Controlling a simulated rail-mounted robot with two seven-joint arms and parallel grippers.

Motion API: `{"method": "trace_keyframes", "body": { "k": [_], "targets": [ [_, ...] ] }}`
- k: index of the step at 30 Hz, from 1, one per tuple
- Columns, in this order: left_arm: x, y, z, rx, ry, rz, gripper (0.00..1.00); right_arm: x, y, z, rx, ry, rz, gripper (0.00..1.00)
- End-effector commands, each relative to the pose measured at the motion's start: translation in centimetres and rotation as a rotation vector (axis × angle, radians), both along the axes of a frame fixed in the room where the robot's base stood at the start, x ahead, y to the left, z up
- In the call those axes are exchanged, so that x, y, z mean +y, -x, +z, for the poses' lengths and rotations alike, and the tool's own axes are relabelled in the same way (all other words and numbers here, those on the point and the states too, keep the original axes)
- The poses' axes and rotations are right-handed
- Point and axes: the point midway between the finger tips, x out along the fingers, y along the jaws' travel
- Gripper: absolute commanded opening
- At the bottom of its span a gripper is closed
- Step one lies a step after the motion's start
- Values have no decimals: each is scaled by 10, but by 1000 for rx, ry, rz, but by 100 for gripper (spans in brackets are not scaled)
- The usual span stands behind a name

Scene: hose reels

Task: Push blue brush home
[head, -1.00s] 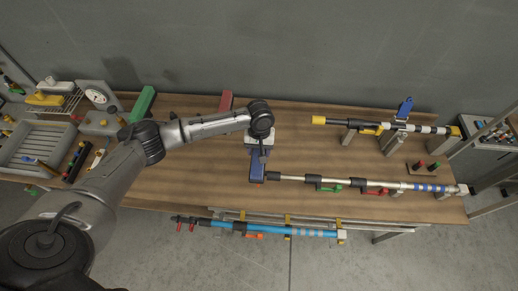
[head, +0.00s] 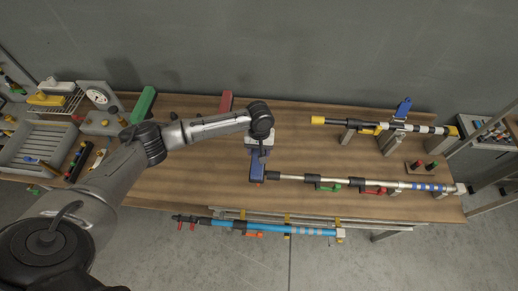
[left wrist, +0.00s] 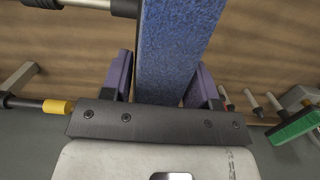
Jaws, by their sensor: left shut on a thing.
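The blue brush (left wrist: 178,45) is a long block with a rough blue face, running up through the middle of the left wrist view. My left gripper (left wrist: 163,78) is shut on it, with one purple finger on each side. In the head view, my left gripper (head: 258,150) is over the middle of the bench, and the brush (head: 257,171) points toward the front edge. The brush's lower end is beside the dark left end of a silver pole (head: 340,182). I cannot tell whether they are joined. My right gripper is not in view.
A striped pole with a yellow end (head: 318,120) lies on supports at the back right, with a blue piece (head: 403,106) upright by it. A blue pole (head: 270,229) lies along the front. A grey tray (head: 22,158) stands left. Bare wood lies right of my gripper.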

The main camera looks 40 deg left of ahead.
Motion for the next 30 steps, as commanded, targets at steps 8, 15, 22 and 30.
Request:
{"method": "trace_keyframes", "body": {
  "k": [8, 15, 22, 30],
  "targets": [
    [0, 0, -1, -1, 1, 1, 22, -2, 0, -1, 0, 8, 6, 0],
    [0, 0, -6, 0, 0, 1, 22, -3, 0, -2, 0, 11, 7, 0],
    [0, 0, -12, -1, -1, 1, 22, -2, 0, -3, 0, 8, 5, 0],
    [0, 0, -18, -1, 1, 1, 22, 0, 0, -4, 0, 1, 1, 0]
  ]
}}
